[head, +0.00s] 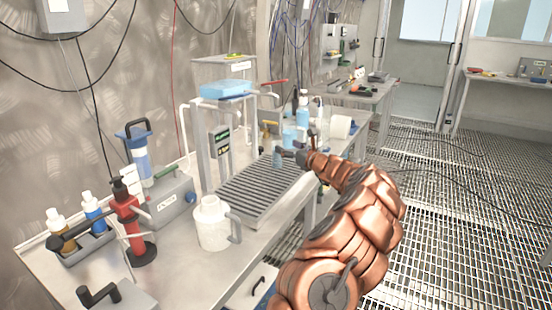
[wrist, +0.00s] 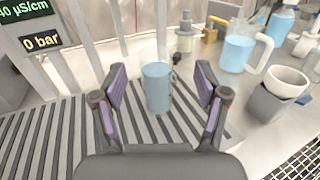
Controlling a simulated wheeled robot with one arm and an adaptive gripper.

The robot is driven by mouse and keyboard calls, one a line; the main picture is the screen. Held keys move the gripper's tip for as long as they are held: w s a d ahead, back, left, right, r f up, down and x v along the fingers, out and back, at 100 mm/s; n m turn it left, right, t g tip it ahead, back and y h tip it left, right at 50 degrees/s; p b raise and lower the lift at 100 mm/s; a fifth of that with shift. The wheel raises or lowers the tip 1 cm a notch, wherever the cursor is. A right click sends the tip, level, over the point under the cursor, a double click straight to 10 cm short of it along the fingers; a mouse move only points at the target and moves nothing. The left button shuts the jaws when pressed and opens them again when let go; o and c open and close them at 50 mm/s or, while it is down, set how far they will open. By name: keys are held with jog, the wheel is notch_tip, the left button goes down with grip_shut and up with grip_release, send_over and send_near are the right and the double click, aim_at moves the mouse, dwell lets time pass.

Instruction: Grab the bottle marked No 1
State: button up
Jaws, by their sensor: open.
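A blue-grey cylinder (wrist: 158,94), which looks like a small bottle, stands upright on the ribbed metal rack. I cannot read any mark on it. In the head view it shows as a small bluish shape (head: 277,160) at my gripper. My gripper (wrist: 160,78) is open, with one dark, purple-padded finger on each side of the cylinder and visible gaps to both. In the head view my gripper (head: 287,153) is small over the far end of the rack. Other bottles, one amber (head: 59,230) and one blue (head: 95,214), stand in a holder at the left; no number is legible.
The ribbed rack (head: 252,192) lies on the bench. A white jug (head: 212,226) and red stand (head: 128,222) are nearer. Metal uprights (wrist: 90,38) stand close at the left.

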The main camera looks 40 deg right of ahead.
aim_at(281, 146)
jog(key=shift+w+a+f, duration=0.1)
jog(key=shift+w, duration=0.9)
jog(key=shift+w+a+f, duration=0.1)
jog(key=shift+w, duration=0.85)
jog(key=shift+w+d, duration=0.2)
jog(key=shift+w, duration=0.8)
jog(key=shift+c, duration=0.2)
grip_shut()
